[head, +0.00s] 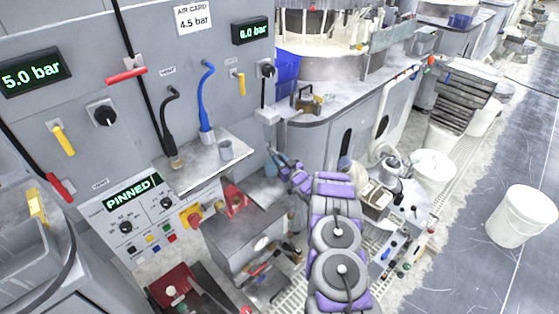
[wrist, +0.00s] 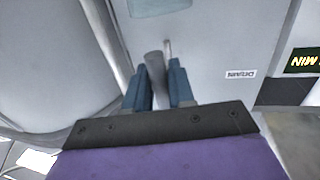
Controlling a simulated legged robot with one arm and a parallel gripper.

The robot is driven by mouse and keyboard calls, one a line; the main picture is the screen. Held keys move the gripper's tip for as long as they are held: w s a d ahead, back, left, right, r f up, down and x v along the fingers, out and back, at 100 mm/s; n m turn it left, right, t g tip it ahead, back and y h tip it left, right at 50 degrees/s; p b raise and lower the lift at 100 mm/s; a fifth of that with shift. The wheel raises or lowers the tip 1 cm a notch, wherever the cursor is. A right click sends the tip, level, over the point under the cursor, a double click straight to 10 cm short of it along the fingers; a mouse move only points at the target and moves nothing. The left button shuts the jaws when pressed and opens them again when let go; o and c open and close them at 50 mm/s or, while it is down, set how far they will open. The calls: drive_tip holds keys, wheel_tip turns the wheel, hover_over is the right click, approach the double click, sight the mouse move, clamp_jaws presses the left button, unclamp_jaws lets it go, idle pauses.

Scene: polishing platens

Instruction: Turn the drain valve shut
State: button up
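In the wrist view a grey cylindrical stub with a thin upright lever (wrist: 155,68) stands out from a pale grey panel. It looks like the drain valve; a small label (wrist: 241,74) that seems to read DRAIN is to its right. My gripper (wrist: 159,78) has its two blue fingers apart, one on each side of the stub. I cannot tell whether they touch it. In the head view my gripper (head: 280,160) is low beside the grey cabinet, under the platen ledge. The valve cannot be made out there.
A cluttered cart (head: 405,215) is at the right. A dark display (wrist: 303,60) is at the wrist view's right edge.

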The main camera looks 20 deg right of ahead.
drive_tip(key=shift+d, duration=0.1)
clamp_jaws()
drive_tip(key=shift+m+p, duration=0.35)
drive_tip(key=shift+m, duration=0.05)
drive_tip(key=m+p, duration=0.2)
drive_tip(key=shift+s+a+r+m+g, duration=0.2)
drive_tip(key=shift+a+m+g, duration=0.1)
drive_tip(key=shift+m+g, duration=0.1)
drive_tip(key=shift+s+a+r+m+g+y+p, duration=0.1)
drive_tip(key=shift+a+r+m+g+y+p, duration=0.45)
drive_tip(key=shift+m, duration=1.5)
drive_tip(key=shift+s+d+m+g+y+p, duration=0.2)
drive_tip(key=shift+m+p, duration=0.6)
drive_tip(key=shift+m, duration=1.2)
drive_tip(key=shift+w+a+r+m+g+y+p, duration=0.1)
drive_tip(key=shift+a+r+m+g+y+p, duration=0.4)
drive_tip(key=shift+m, duration=1.55)
drive_tip(key=shift+d+f, duration=0.1)
drive_tip(key=shift+f, duration=0.05)
